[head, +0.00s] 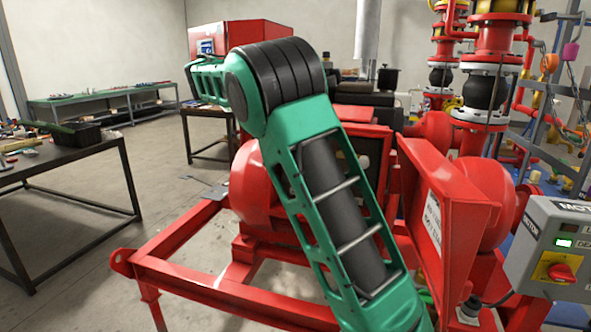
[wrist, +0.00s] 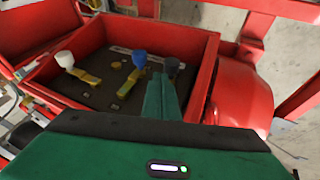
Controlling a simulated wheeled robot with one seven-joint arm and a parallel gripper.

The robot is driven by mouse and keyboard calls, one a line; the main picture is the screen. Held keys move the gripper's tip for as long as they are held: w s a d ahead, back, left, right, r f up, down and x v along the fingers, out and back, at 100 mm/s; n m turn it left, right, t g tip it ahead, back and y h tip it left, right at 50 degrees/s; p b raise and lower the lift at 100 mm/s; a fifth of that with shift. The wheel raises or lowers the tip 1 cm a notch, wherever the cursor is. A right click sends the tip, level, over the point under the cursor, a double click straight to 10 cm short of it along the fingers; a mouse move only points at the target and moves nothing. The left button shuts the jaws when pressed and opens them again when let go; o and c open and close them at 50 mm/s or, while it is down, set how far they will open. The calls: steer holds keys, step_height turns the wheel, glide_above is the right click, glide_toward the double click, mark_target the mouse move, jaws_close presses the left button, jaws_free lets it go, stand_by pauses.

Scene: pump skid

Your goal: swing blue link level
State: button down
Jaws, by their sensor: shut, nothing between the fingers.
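In the wrist view, a lever with a blue knob (wrist: 139,59) and a yellow link (wrist: 129,84) is on a dark panel inside a red open box (wrist: 202,62). The yellow part slants from the knob toward the lower left of the picture; I cannot tell its true angle. My gripper (wrist: 162,84) is shut and empty, with its green fingers reaching over the panel just right of the blue knob. I cannot tell whether they touch the lever. In the head view my own arm and the red housing hide the lever and my gripper.
Beside the blue lever are a white-knobbed lever (wrist: 64,58) on the left and a dark knob (wrist: 174,66) on the right, close to my fingers. Red box walls surround the panel. A grey motor control box (head: 553,240) stands at the right in the head view.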

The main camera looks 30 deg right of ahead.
steer(key=s+d+f, duration=0.3)
steer(key=f, duration=0.1)
steer(key=shift+d+f, duration=0.15)
steer(key=shift+d, duration=0.2)
